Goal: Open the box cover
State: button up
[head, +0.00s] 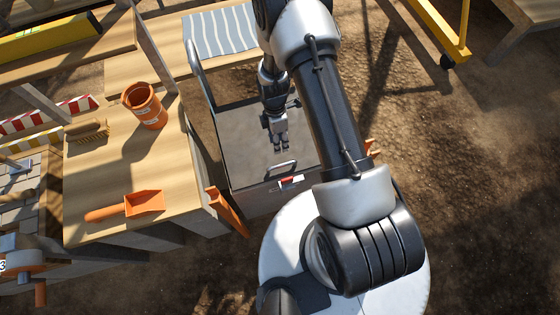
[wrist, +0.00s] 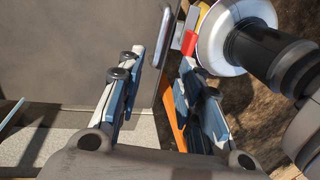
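The box is a grey chiller with a flat dark grey cover (head: 245,145), which lies shut in the head view; the cover also fills the upper left of the wrist view (wrist: 75,45). A pale metal bar handle (head: 282,171) is at the cover's front edge; it also shows in the wrist view (wrist: 163,38). My gripper (head: 280,149) points down over the cover, just behind the handle. In the wrist view its fingers (wrist: 160,64) are spread apart and empty, with the handle beyond the gap between the tips. I see no contact with the handle.
A red and white latch (head: 291,181) is on the box front. A striped cloth (head: 220,32) lies behind. Bare ground (head: 480,180) is open at right.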

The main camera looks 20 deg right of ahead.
jog(key=b, duration=0.3)
send_over(281, 162)
jog(key=s+a, duration=0.1)
jog(key=s, duration=0.1)
jog(key=f, duration=1.2)
jog(key=shift+s+f, duration=0.2)
jog(key=shift+f, duration=0.2)
jog(key=shift+c, duration=0.4)
grip_shut()
